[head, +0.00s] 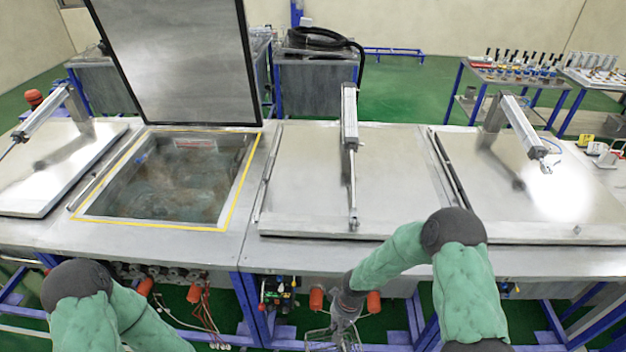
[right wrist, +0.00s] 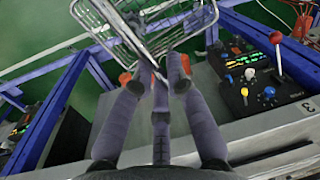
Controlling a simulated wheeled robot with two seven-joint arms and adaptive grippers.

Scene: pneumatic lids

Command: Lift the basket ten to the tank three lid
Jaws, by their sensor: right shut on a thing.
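A wire basket (right wrist: 185,40) hangs in my right gripper (right wrist: 160,75), whose fingers are closed on its thin metal bars. In the head view the basket (head: 320,338) is at the bottom edge, partly cut off, with my right gripper (head: 345,312) at it, below the tank bench's front edge. I see no number on the basket. One lid (head: 180,60) stands open over a water-filled tank (head: 160,180). The lid to its right (head: 310,180) is shut, as are the far-left lid (head: 60,165) and right lid (head: 540,180). My left gripper is out of view.
A control box (right wrist: 262,85) with a red-knobbed lever sits near a "3" label (right wrist: 308,107) in the right wrist view. Blue frame legs (head: 250,305) run below the bench (head: 340,258). Pneumatic cylinders (head: 349,115) stand over the shut lids. Tables with bottles (head: 520,70) are behind.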

